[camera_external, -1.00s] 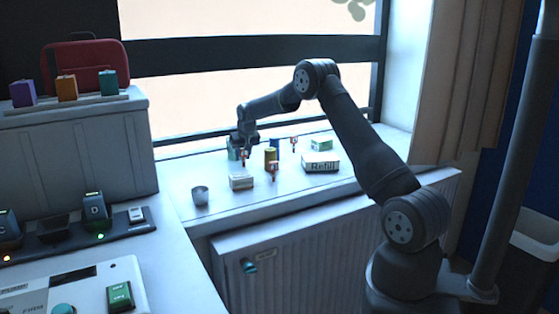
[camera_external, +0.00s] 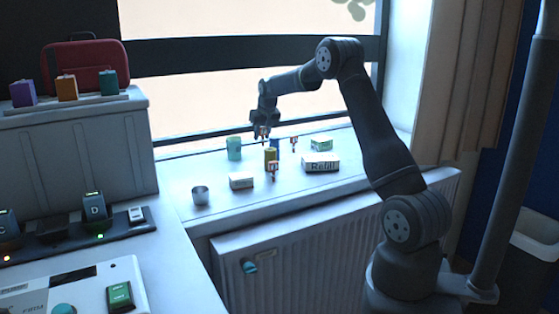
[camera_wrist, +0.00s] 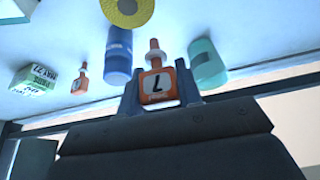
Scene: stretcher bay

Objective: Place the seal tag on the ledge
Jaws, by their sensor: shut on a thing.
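My gripper (camera_external: 263,133) is shut on an orange tag (camera_wrist: 158,86) with a white face, a dark character and a red-and-white stem. The held tag hangs above the window ledge (camera_external: 182,178), near its back edge. In the wrist view the tag sits upright between my fingertips (camera_wrist: 160,98). Two similar orange tags stand on the ledge: one at the back (camera_external: 293,144) and one at the front (camera_external: 273,172). A tag also shows at left in the wrist view (camera_wrist: 81,80). I cannot tell which of the tags is the seal tag.
On the ledge stand a teal cylinder (camera_external: 234,148), a yellow roll (camera_external: 270,156), a blue cylinder (camera_wrist: 118,52), a small white box (camera_external: 241,181), a Refill box (camera_external: 321,162), a green-and-white box (camera_external: 321,144) and a metal cup (camera_external: 200,195).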

